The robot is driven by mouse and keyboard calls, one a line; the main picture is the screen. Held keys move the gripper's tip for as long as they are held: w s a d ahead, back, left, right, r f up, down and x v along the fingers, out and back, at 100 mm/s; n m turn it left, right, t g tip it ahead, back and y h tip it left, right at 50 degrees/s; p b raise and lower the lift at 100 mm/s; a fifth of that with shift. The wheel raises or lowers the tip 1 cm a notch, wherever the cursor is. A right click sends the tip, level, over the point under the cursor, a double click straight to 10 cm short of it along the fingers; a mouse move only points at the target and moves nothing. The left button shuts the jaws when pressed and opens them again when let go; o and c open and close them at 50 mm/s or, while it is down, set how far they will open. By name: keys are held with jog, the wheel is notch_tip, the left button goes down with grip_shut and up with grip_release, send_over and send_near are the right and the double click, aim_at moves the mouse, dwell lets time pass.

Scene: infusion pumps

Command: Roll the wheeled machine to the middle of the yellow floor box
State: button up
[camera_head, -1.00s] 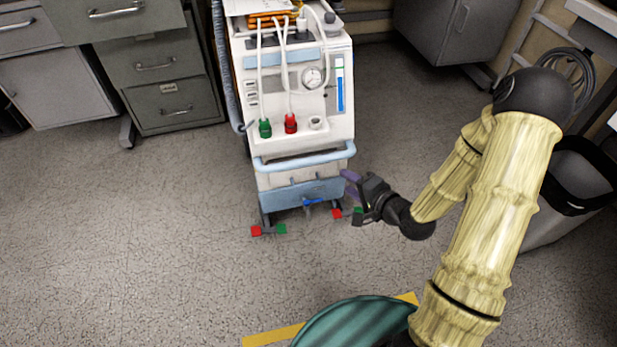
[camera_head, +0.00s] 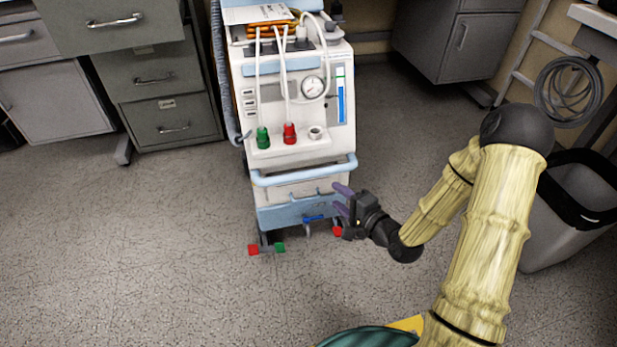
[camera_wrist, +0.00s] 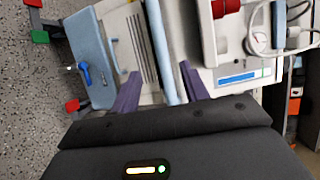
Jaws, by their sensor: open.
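The wheeled machine (camera_head: 292,110) is a white cart with a gauge, red and green knobs and a light blue front handle (camera_head: 300,176). It stands upright ahead of me, with red and green caster pedals at its base. Part of the yellow floor box (camera_head: 408,324) shows at the bottom edge; my green body hides most of it. My gripper (camera_head: 341,198) is open at the cart's lower right front, just below the handle's right end. In the wrist view, the blue handle (camera_wrist: 158,40) runs between the purple fingers (camera_wrist: 160,84). I cannot tell whether they touch it.
Grey drawer cabinets (camera_head: 158,95) stand close on the cart's left. A grey cabinet (camera_head: 455,45) stands behind to the right. A bin with a black liner (camera_head: 572,215) and a coiled cable (camera_head: 568,92) are at the right. The floor (camera_head: 150,260) in front is clear.

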aim_at(311, 177)
jog(key=b+x, duration=0.5)
jog(key=x, duration=0.8)
jog(key=shift+w+a, duration=0.25)
jog(key=shift+w, duration=0.15)
jog(key=shift+c, duration=0.3)
grip_shut()
